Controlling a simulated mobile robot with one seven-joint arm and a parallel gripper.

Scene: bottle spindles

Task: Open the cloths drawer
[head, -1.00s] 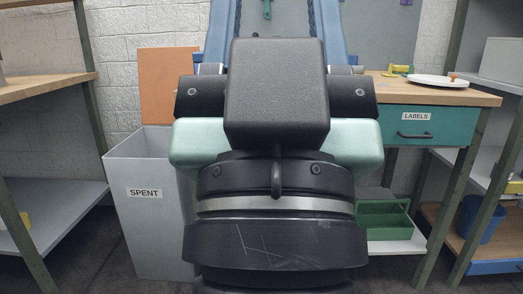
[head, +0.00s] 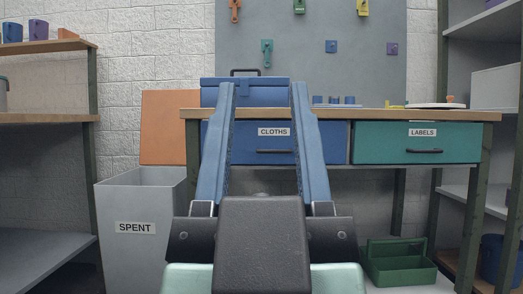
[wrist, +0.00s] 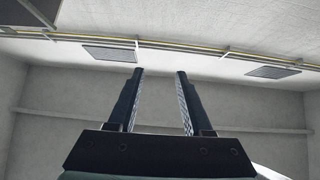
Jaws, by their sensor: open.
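The cloths drawer (head: 262,157) is the blue drawer front labelled CLOTHS under the wooden workbench top, in the middle of the head view. It is shut and has a dark bar handle (head: 274,151).
A teal LABELS drawer (head: 417,143) is right of the cloths drawer, shut. A blue box (head: 245,96) and a white plate (head: 437,106) sit on the bench (head: 380,114). A grey SPENT bin (head: 140,205) stands left, a green tray (head: 399,268) low right. Shelving flanks both sides.

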